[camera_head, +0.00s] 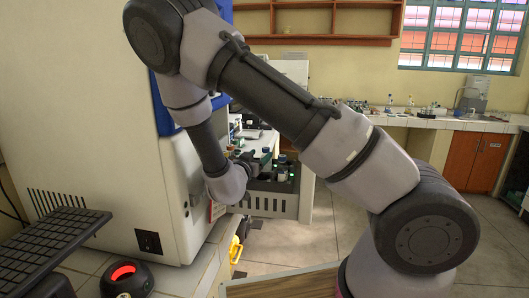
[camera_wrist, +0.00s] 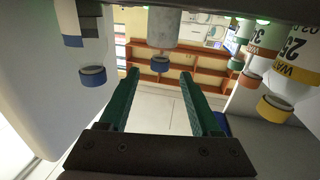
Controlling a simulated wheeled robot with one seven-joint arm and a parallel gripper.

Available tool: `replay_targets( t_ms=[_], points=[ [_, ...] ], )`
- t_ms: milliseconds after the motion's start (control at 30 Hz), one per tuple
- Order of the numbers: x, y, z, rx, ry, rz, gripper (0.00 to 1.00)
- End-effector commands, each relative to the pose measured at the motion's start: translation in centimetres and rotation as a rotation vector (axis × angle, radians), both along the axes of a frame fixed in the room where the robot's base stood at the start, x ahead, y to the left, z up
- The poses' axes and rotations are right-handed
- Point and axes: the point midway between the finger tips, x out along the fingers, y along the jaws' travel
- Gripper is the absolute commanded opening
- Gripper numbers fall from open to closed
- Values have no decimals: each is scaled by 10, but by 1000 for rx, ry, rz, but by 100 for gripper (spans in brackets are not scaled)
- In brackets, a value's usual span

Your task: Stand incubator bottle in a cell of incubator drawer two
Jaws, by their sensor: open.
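The open drawer (camera_head: 270,204), a grey slotted tray, juts from the tall incubator cabinet and holds several bottles (camera_head: 282,175). I cannot read a number on it. In the head view my gripper (camera_head: 248,158) is small and dark over the drawer's left part. The wrist view appears upside down. There my gripper (camera_wrist: 160,73) has its two green fingers wide apart.
In the wrist view a blue-capped bottle (camera_wrist: 92,75) is left of the fingers, and a yellow-capped bottle (camera_wrist: 276,107) and an orange-capped one (camera_wrist: 250,78) are to the right. The cabinet wall (camera_head: 100,110) is close on the left. Floor (camera_head: 335,215) right of the drawer is clear.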

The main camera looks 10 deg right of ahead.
Motion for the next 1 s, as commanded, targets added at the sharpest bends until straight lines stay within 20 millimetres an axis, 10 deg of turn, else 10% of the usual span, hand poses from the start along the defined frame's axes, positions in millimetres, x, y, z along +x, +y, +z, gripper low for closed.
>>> replay_targets(
  t_ms=[367,667,1000],
  points=[
    [-48,32,0,1,2,1,65],
    [-24,20,-1,343,179,12,65],
    [-19,21,78,880,447,250,65]
  ],
)
